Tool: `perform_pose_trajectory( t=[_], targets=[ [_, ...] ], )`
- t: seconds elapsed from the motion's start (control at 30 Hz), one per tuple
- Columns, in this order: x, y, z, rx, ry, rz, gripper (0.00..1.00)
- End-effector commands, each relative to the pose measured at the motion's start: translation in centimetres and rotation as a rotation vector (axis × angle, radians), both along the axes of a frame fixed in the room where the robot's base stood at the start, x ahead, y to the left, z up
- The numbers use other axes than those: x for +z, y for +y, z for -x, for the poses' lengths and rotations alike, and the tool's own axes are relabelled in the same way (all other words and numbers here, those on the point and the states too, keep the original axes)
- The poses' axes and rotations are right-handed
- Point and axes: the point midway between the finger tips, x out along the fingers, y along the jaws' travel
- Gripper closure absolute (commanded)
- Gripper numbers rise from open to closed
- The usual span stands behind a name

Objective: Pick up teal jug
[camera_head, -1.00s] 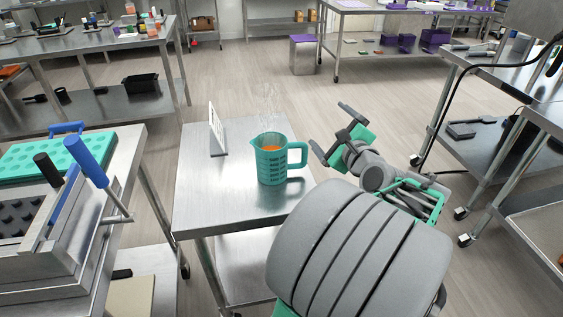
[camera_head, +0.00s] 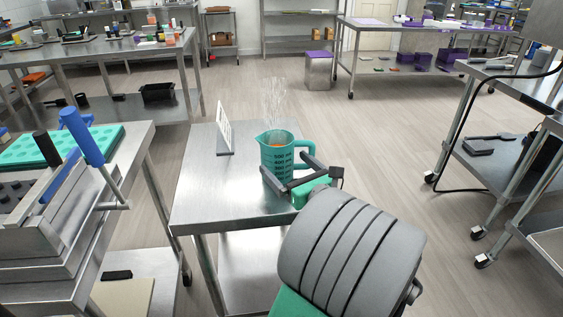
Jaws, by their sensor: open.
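The teal jug (camera_head: 274,150) stands upright on the small steel table (camera_head: 205,195), near its right side. My gripper (camera_head: 287,172) is open at the jug's front right, below the handle. One finger reaches in front of the jug's lower body and the other lies by the handle side. I cannot tell whether either finger touches the jug. My arm hides the table's front right corner.
A white upright card (camera_head: 225,130) stands on the table left of the jug. At left, a steel bench (camera_head: 140,150) holds a teal mould tray (camera_head: 95,143) and a depositor with a blue-handled lever (camera_head: 82,137). The floor behind the table is clear.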

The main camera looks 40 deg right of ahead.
Motion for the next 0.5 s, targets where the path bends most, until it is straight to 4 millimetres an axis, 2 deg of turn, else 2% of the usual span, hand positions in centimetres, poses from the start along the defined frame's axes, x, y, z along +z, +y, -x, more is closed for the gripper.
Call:
perform_pose_trajectory(
  t=[0.3, 0.5],
  targets=[
    [-0.2, -1.1, -5.0, 0.004, 0.000, 0.003, 0.00],
    [-0.1, -1.3, -5.2, -0.001, 0.000, 0.002, 0.00]
  ],
)
